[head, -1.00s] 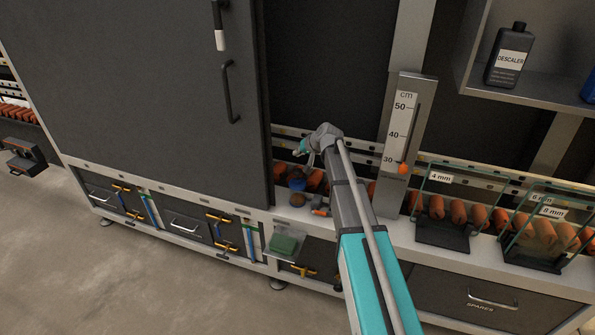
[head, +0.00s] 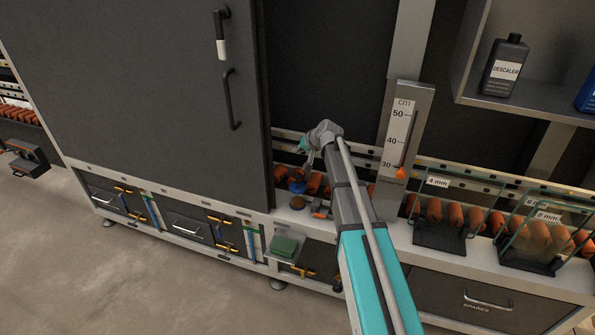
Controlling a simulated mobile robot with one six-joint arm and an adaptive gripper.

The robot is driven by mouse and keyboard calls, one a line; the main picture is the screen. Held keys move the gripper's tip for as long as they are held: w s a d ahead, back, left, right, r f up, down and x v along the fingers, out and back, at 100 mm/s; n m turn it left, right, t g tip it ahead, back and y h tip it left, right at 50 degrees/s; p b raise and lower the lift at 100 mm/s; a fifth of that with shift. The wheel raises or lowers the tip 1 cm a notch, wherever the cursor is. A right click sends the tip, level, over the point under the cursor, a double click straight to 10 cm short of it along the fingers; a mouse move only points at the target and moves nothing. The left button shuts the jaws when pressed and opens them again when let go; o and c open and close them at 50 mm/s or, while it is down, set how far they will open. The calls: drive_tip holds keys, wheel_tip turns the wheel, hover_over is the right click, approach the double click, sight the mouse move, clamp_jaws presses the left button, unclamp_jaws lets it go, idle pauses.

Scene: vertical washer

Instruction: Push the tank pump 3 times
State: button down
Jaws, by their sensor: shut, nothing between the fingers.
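The tank pump is hard to single out. A small blue round part (head: 297,187) stands on the pale ledge just right of the tall dark door, with a brown round part (head: 297,202) just in front of it. I cannot tell which of these, if either, is the pump. My gripper (head: 309,164) hangs from the bent wrist above the blue part, pointing down, shut and empty. It is small in view, and I cannot tell whether its tips touch anything. My arm hides part of the ledge to the right.
A tall dark door (head: 150,90) with handles stands close on the left. A height gauge (head: 400,135) with an orange marker rises right of my arm. Glass holders (head: 455,210), orange rolls and a shelf with a descaler bottle (head: 503,68) are further right.

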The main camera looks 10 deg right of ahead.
sight(297, 174)
drive_tip(key=shift+r, duration=0.1)
idle(0.5)
wheel_tip(297, 174, down, 9)
drive_tip(key=b, duration=0.8)
drive_tip(key=shift+r+b, duration=0.2)
drive_tip(key=shift+b, duration=0.2)
drive_tip(key=shift+f+b, duration=1.6)
drive_tip(key=shift+b, duration=0.05)
idle(3.2)
drive_tip(key=shift+r, duration=0.15)
drive_tip(key=shift+r+p, duration=1.45)
drive_tip(key=shift+p, duration=0.2)
